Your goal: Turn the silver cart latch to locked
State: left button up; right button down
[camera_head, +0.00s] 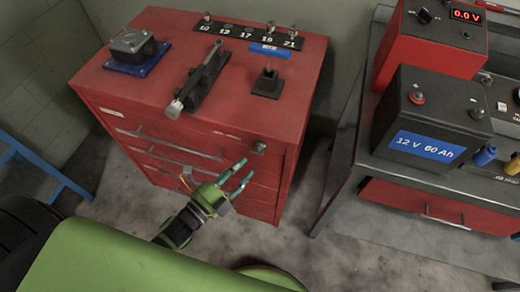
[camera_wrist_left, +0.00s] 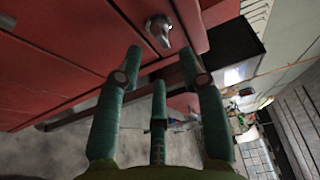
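The silver cart latch (camera_head: 259,147) is a small knob on the front face of the red tool cart (camera_head: 180,98), near its upper right corner. In the left wrist view the latch (camera_wrist_left: 160,30) shows at the top centre, with a short lever pointing mostly downward. My left gripper (camera_head: 245,168) is just in front of the cart, below and left of the latch in the head view. In the wrist view its green fingers (camera_wrist_left: 160,65) are spread apart and empty, with the latch beyond their tips and not touched. My right gripper is not in view.
On the cart top lie a socket rail (camera_head: 248,37), a blue-handled tool in a black stand (camera_head: 268,82), a clamp-like tool (camera_head: 200,82) and a blue-based device (camera_head: 135,50). A workbench with a battery (camera_head: 430,118) stands right. Bare floor separates them.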

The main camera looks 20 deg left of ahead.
aim_at(258, 150)
pick_arm(q)
jog(key=x, duration=0.2)
jog(key=shift+w+r+p, duration=0.15)
jog(key=shift+w+p, duration=0.15)
jog(key=shift+p, duration=0.05)
jog(key=x, duration=0.2)
jog(key=shift+w+d, duration=0.25)
jog(key=shift+w, duration=0.05)
grip_shut()
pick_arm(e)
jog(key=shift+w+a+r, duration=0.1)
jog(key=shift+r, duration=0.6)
